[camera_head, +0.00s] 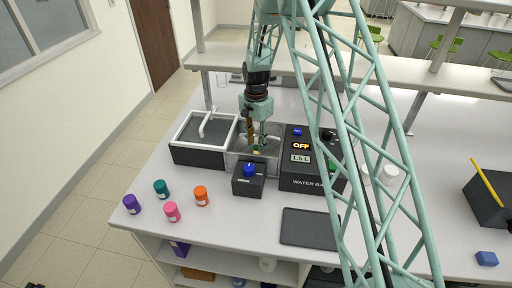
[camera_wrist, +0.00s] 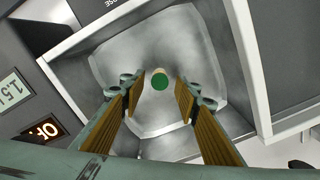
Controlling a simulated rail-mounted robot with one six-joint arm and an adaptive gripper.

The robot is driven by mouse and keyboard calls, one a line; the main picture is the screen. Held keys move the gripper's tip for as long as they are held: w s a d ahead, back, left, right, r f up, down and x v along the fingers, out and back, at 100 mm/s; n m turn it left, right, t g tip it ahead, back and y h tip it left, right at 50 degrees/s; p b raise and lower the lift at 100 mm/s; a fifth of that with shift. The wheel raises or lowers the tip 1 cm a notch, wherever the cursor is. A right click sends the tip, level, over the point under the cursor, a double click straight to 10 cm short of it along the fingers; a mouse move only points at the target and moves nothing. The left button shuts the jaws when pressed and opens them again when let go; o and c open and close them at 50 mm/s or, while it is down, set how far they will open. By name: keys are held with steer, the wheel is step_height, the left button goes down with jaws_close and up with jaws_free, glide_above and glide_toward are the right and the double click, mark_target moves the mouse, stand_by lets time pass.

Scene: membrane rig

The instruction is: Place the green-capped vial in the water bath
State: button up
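The green-capped vial (camera_wrist: 160,80) is inside the metal basin of the water bath, seen from above with its cap toward the wrist camera. My gripper (camera_wrist: 156,92) is open, with its two fingers on either side of the vial and a visible gap on each side. In the head view my gripper (camera_head: 257,143) points down into the basin. The water bath (camera_head: 310,172) shows "OFF" and "1.5 L" on its panel. The vial is too small and too covered by the gripper to make out clearly in the head view.
The white-framed lid (camera_head: 205,128) lies left of the basin. A dark box with a blue-topped item (camera_head: 249,170) stands in front. Several capped jars, including an orange one (camera_head: 201,196), stand at the front left. A dark flat pad (camera_head: 310,227) lies in front of the bath.

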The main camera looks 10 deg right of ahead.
mark_target(256, 147)
step_height(256, 147, up, 9)
steer(key=shift+b, duration=0.4)
steer(key=shift+r, duration=0.1)
stand_by(0.8)
